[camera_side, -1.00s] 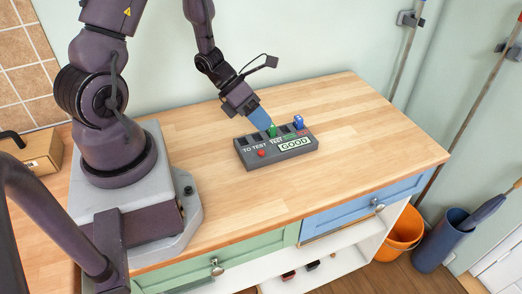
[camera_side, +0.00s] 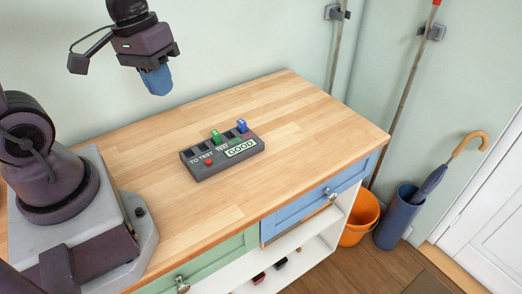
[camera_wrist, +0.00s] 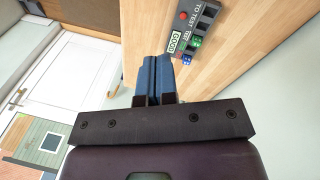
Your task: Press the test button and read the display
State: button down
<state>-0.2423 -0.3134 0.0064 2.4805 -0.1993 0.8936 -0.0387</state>
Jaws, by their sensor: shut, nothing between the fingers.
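A dark grey tester (camera_side: 222,168) lies on the wooden worktop, marked "TO TEST" and "TEST". Its display (camera_side: 240,148) reads "GOOD". A red button (camera_side: 208,162) is on its front left part. A green block (camera_side: 216,137) and a blue block (camera_side: 241,126) stand in its back row of slots. My gripper (camera_side: 157,88), with blue fingers, is shut and empty, raised above and behind the tester, clear of it. In the wrist view the shut fingers (camera_wrist: 155,62) show beside the tester (camera_wrist: 206,27), with its display (camera_wrist: 174,42) at the upper right.
The worktop (camera_side: 310,125) is clear around the tester. Below it are a blue drawer (camera_side: 300,215) and open shelves. An orange bucket (camera_side: 358,222) and an umbrella stand (camera_side: 396,220) are on the floor at right. The pale wall is close behind my gripper.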

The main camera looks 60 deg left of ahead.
notch_tip(320, 180, up, 8)
jog(key=s+d+m+t+y, duration=0.1)
jog(key=d+m+t, duration=0.1)
jog(key=m+t, duration=0.2)
jog(key=shift+s+d+m, duration=0.3)
jog(key=shift+d, duration=0.05)
